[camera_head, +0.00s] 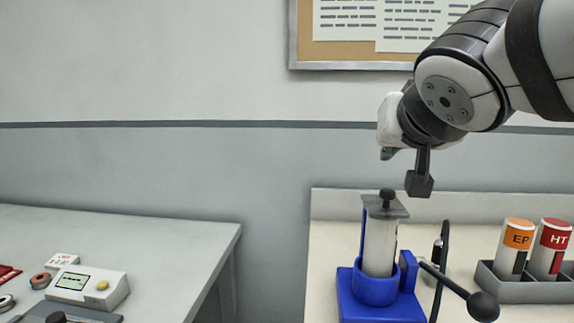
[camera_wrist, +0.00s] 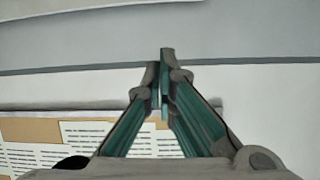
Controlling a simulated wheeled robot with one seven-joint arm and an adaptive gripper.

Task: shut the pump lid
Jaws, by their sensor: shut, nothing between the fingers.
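A blue stand (camera_head: 376,300) on the right-hand bench holds an upright clear cylinder (camera_head: 379,250). A grey plate (camera_head: 386,208) with a black knob sits at the cylinder's top. A lever with a black ball (camera_head: 483,306) sticks out to the right. I cannot tell whether this is the pump or which part is its lid. My gripper (camera_head: 387,153) is above the plate, apart from it, and partly hidden by my wrist. In the wrist view my gripper (camera_wrist: 164,62) has its green fingers together, empty, facing the wall; no pump shows there.
The left bench (camera_head: 130,232) carries a white device with a display (camera_head: 88,286). A gap separates the benches. A notice board (camera_head: 345,52) hangs behind.

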